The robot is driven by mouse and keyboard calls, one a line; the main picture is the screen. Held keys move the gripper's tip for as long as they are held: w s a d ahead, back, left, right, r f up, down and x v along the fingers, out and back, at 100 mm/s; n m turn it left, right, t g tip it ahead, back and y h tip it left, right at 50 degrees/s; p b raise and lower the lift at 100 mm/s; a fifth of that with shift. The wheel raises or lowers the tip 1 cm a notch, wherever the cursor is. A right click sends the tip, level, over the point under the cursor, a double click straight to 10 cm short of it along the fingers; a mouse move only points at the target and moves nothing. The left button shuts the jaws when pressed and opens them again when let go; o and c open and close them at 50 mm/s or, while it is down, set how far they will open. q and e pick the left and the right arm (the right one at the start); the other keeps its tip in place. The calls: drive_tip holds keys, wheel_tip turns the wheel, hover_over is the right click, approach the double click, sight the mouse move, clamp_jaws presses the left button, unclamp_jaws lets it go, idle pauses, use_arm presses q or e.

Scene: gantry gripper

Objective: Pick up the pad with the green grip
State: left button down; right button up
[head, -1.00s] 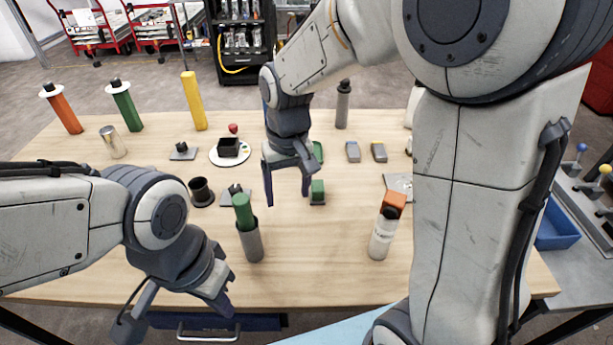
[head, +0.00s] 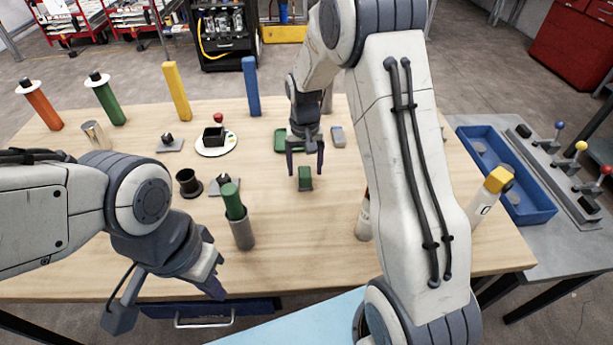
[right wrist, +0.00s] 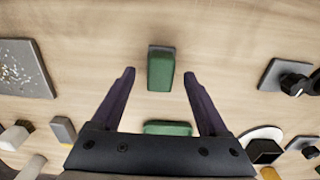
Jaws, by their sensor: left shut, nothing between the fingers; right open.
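The pad with the green grip (head: 305,178) lies on the table, a small green block on a thin grey base. It also shows in the right wrist view (right wrist: 161,70), ahead between the fingertips. My right gripper (head: 305,166) is open and empty above it, one finger towards each side. In the right wrist view the gripper (right wrist: 160,74) has clear space on both sides of the green block; the fingers' height over it is hard to tell. My left gripper (head: 165,300) is shut and empty at the table's front left edge.
A grey cylinder with a green top (head: 238,215) stands to the front left. A blue bin (head: 506,176) is at the right. Bare table lies before the pad.

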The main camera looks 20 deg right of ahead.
wheel_tip(320, 180, down, 2)
drive_tip(key=shift+f, duration=0.15)
clamp_jaws()
drive_tip(key=shift+r, duration=0.55)
wheel_tip(320, 180, up, 3)
drive_tip(key=shift+f+b, duration=0.15)
drive_tip(key=shift+b, duration=0.15)
drive_tip(key=s+d+r+b, duration=0.1)
drive_tip(key=s+d+r, duration=0.1)
drive_tip(key=s+r, duration=0.5)
drive_tip(key=s, duration=0.4)
drive_tip(key=shift+s+d+r, duration=0.15)
drive_tip(key=shift+s+d, duration=0.1)
